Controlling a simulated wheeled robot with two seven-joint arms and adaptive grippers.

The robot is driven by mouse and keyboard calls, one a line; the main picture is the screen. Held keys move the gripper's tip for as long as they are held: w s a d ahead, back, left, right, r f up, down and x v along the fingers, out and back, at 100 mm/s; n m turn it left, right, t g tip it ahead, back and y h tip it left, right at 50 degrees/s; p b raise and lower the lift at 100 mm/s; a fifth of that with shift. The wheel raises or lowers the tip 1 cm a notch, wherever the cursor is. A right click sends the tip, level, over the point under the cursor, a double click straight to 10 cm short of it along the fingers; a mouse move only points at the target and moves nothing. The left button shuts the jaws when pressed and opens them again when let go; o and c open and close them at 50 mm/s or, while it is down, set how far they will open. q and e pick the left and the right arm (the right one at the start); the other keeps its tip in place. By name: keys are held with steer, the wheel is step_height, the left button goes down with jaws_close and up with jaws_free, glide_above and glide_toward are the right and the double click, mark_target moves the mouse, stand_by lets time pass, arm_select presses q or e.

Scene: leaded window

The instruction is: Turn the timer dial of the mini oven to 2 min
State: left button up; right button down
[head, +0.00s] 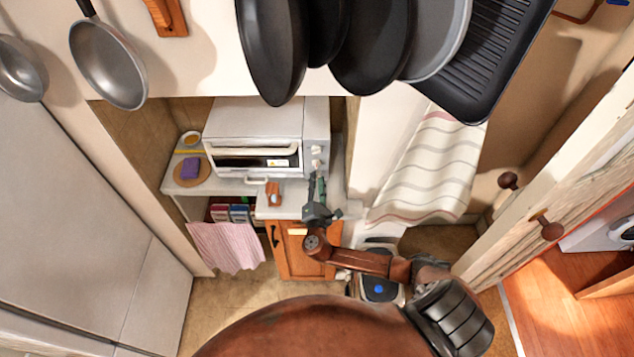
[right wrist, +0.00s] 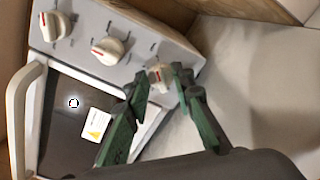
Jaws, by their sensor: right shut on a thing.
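The white mini oven (head: 253,122) stands on the counter with its door closed; its control panel (head: 317,128) is on the right side. The right wrist view shows three cream dials with red pointer marks: one at the top left (right wrist: 55,25), one in the middle (right wrist: 108,50), and the end dial, taken as the timer dial (right wrist: 160,77). My right gripper (head: 317,180) reaches up to the panel's lower end. In the right wrist view its green and black fingers (right wrist: 162,84) are closed around the end dial. The scale numbers are too small to read. My left gripper is out of view.
Dark pans (head: 370,45) hang above the oven. A brown mug-like object (head: 273,193) stands on the counter in front of the oven, left of my gripper. A purple block (head: 190,167) lies on a round mat to the left. A striped towel (head: 430,170) hangs at the right.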

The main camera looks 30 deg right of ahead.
steer(key=shift+f+m+b, duration=0.25)
steer(key=shift+m+b, duration=0.35)
steer(key=shift+b, duration=0.05)
steer(key=shift+r, duration=0.15)
steer(key=c, duration=1.7)
jaws_free()
steer(key=v, duration=1.2)
steer(key=shift+o, duration=0.2)
